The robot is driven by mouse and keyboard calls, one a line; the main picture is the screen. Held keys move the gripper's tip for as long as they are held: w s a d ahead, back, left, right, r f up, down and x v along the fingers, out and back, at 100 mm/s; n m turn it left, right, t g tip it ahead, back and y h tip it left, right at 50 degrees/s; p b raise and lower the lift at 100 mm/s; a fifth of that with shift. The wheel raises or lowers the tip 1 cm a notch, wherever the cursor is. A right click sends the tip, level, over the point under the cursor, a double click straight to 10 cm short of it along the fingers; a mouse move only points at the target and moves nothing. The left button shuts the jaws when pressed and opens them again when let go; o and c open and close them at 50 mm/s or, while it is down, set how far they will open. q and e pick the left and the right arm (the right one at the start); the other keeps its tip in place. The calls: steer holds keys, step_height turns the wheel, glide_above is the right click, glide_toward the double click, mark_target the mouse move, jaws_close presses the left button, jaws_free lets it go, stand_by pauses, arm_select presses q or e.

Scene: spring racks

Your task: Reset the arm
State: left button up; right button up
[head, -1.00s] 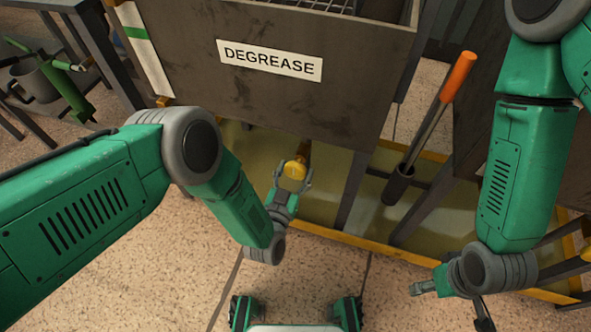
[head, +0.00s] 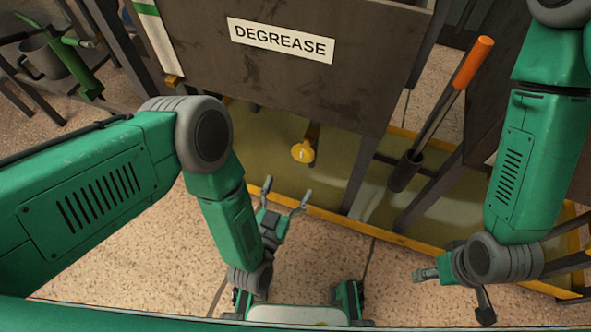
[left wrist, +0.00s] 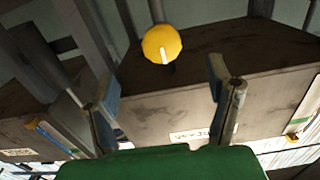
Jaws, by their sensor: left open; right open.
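My left gripper (head: 284,190) is open and empty in the head view, low in front of the tank. In the left wrist view its two fingers (left wrist: 165,100) stand wide apart with nothing between them. A yellow knob (head: 303,152) under the tank is beyond the fingertips and apart from them; it also shows in the left wrist view (left wrist: 162,44), with a pale mark on its face. My right gripper (head: 428,273) is at the lower right of the head view, seen from the side, open and clear of other things.
The dark tank labelled DEGREASE (head: 290,90) stands above a shallow yellow-edged tray (head: 330,222). An orange-handled lever (head: 440,115) rises right of the tank. A grey can (head: 42,58) stands at the upper left. Speckled floor (head: 395,285) lies clear in front.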

arm_select(q)
steer(key=shift+v, duration=0.8)
steer(key=s+a+r+g+y+p, duration=0.1)
steer(key=a+g+p, duration=0.1)
steer(key=a+g, duration=0.35)
steer(key=s+a+g+y+p, duration=0.2)
steer(key=a+g+p, duration=0.1)
steer(key=a, duration=0.5)
steer(key=s+a+r+n+g+y+p, duration=0.1)
steer(key=s+a+r+g, duration=0.3)
steer(key=s, duration=0.3)
steer(key=s+a+r+n+g+y+p, duration=0.1)
steer(key=s+a+r+n+g, duration=0.1)
steer(key=s+a+r+g, duration=0.2)
steer(key=s+a, duration=0.2)
steer(key=s, duration=0.1)
steer(key=shift+s+a+r+y, duration=0.2)
steer(key=shift+s+r+y, duration=0.05)
steer(key=shift+s+y, duration=0.1)
